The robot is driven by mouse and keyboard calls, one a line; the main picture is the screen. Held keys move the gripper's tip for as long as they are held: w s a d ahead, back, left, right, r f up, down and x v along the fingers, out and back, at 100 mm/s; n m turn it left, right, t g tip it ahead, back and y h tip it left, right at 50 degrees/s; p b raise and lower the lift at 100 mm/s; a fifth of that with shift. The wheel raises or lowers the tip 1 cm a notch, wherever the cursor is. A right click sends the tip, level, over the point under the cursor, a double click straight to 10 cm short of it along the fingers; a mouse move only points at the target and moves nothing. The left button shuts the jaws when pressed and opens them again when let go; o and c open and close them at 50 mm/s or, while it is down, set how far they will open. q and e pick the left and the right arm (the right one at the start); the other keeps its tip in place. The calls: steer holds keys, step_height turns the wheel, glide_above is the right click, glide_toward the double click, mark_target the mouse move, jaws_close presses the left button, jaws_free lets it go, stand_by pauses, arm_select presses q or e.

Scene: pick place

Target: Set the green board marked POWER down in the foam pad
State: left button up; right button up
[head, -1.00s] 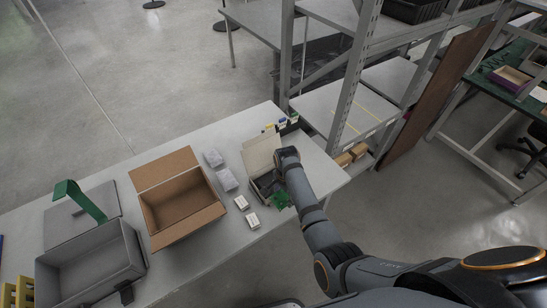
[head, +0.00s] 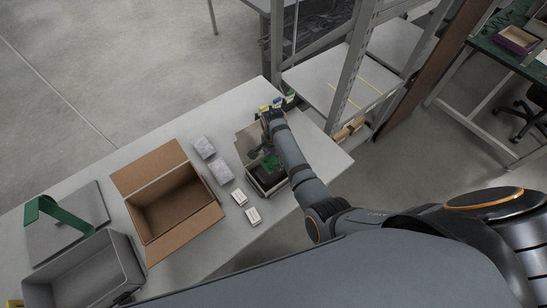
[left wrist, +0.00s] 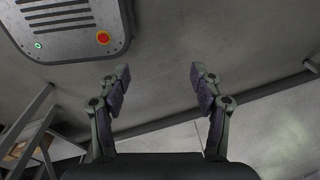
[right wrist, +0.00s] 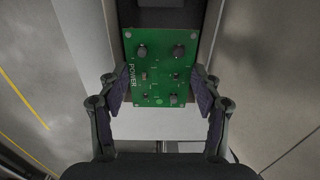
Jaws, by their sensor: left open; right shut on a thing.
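The green board marked POWER (right wrist: 160,66) is held between the fingers of my right gripper (right wrist: 160,88), which is shut on its two side edges. In the head view the board (head: 270,163) is over the far part of a small open box (head: 285,184). The dark foam pad (head: 266,178) lies inside that box, partly covered by the board. I cannot tell whether the board touches the foam. My right wrist hides most of its gripper in the head view. My left gripper (left wrist: 157,80) is open and empty, away from the board.
Left of the small box are two small white boxes (head: 253,215) and two grey wrapped packs (head: 221,171). Farther left stand an open cardboard box (head: 175,200) and a grey bin (head: 80,275). Metal shelving (head: 345,75) rises beyond the table's right end.

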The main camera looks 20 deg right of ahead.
step_height(320, 180, down, 4)
steer(key=b, duration=0.4)
steer(key=shift+f, duration=0.75)
arm_select(q)
steer(key=f, duration=0.1)
steer(key=w+f, duration=0.1)
steer(key=f, duration=0.1)
steer(key=w+f, duration=0.1)
steer(key=f, duration=0.1)
steer(key=shift+r, duration=0.2)
arm_select(e)
steer(key=shift+r+p, duration=0.1)
steer(key=shift+p, duration=0.2)
arm_select(q)
steer(key=shift+w+r, duration=0.15)
steer(key=shift+r, duration=0.15)
steer(key=shift+f, duration=0.15)
arm_select(e)
steer(key=shift+f, duration=0.85)
